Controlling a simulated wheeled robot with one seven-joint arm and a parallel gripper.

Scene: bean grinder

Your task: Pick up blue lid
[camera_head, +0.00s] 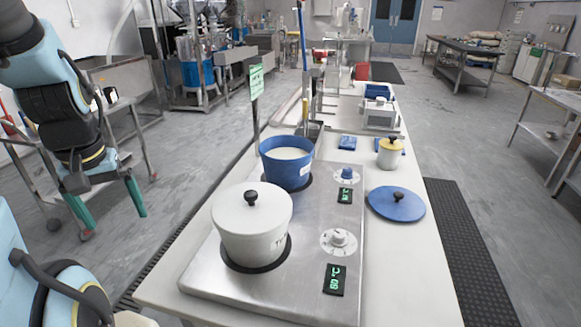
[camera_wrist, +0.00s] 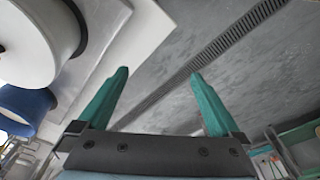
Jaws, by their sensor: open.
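The blue lid (camera_head: 396,205) lies flat on the white table, right of the steel hot plate, with a dark knob on top. My gripper (camera_head: 110,222) has green fingers spread apart and empty; it hangs in the air left of the table, well away from the lid. In the wrist view my gripper (camera_wrist: 160,85) is open over the grey floor beside the table edge. The lid does not show in the wrist view. A blue pot (camera_head: 287,165) with pale contents stands uncovered on the far burner.
A white pot (camera_head: 250,228) with a white lid stands on the near burner of the hot plate (camera_head: 330,255). A yellow-lidded jar (camera_head: 389,154) stands behind the blue lid. A green sign (camera_head: 257,82) stands on a post at the table's left edge. Floor lies right of the table.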

